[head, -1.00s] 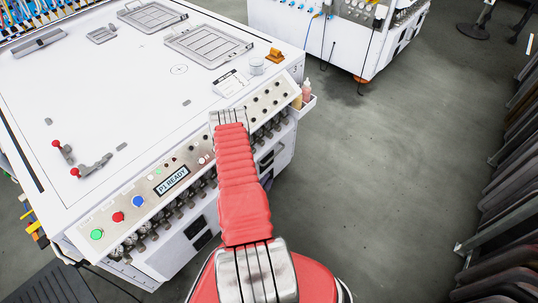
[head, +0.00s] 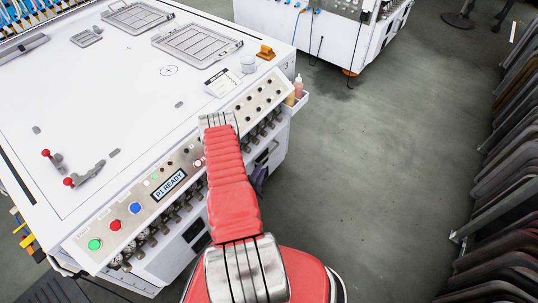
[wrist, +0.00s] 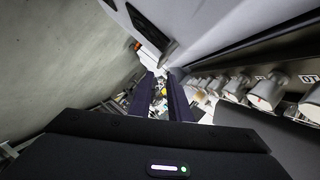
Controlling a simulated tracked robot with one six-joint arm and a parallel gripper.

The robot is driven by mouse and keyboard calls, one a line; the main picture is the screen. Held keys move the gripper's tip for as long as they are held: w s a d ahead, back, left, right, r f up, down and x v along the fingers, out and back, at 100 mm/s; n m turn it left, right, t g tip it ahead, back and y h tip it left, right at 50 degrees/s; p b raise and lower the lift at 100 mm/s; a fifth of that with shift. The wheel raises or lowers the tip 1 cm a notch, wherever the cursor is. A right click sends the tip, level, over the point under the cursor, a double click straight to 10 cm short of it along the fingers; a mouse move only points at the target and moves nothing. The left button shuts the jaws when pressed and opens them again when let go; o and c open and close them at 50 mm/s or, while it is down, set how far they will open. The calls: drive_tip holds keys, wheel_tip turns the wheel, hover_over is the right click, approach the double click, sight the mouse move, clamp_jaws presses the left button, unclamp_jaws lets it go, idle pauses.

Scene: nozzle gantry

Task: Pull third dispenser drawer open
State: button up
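The white dispensing machine (head: 110,85) stands at the left in the head view. Its front face below the console has dark recessed openings (head: 193,232), apparently the drawer fronts. In the wrist view a dark recess with a dark handle-like part (wrist: 150,27) shows in the white panel (wrist: 205,25), ahead of my gripper. Which drawer this is, I cannot tell. My gripper (wrist: 160,80) has its two dark fingers apart with nothing between them. The recess lies beyond the fingertips, apart from them. In the head view my red arm hides most of the gripper and part of the front.
A row of metal knobs (wrist: 265,92) runs along the right in the wrist view, close to my gripper. A small holder with bottles (head: 296,97) juts from the machine's corner. A second white machine (head: 320,40) stands behind. Open floor (head: 380,170) lies to the right, bounded by dark racks (head: 510,200).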

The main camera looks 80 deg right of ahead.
sight(269, 154)
drive_tip(key=x, duration=1.2)
drive_tip(key=shift+s+d+f, duration=0.1)
drive_tip(key=shift+d, duration=0.2)
drive_tip(key=shift+c, duration=0.7)
clamp_jaws()
drive_tip(key=shift+a, duration=0.15)
